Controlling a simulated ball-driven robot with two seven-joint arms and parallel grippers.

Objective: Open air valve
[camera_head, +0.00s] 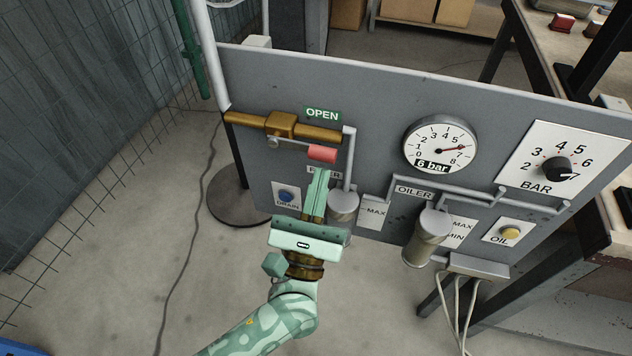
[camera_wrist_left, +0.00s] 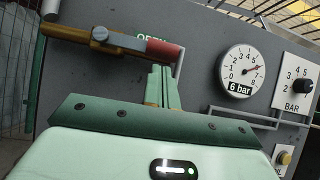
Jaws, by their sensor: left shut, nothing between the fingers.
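The air valve (camera_head: 281,124) is a brass body on a brass pipe at the upper left of the grey panel. Its lever with a red grip (camera_head: 322,153) points right, roughly along the pipe and slightly below it. In the left wrist view the red grip (camera_wrist_left: 163,50) is just above my fingertips. My left gripper (camera_head: 320,172) is shut and empty, right below the red grip; I cannot tell whether it touches. It also shows in the left wrist view (camera_wrist_left: 160,72). A green OPEN sign (camera_head: 322,114) is above the lever. My right gripper is out of view.
A pressure gauge (camera_head: 440,146) marked 6 bar and a BAR knob (camera_head: 556,169) are to the right. A blue DRAIN button (camera_head: 286,196), a yellow OIL button (camera_head: 510,233) and hanging bowls (camera_head: 428,240) sit lower. Grey pipes run beside the gripper. A label behind my fingers is mostly hidden.

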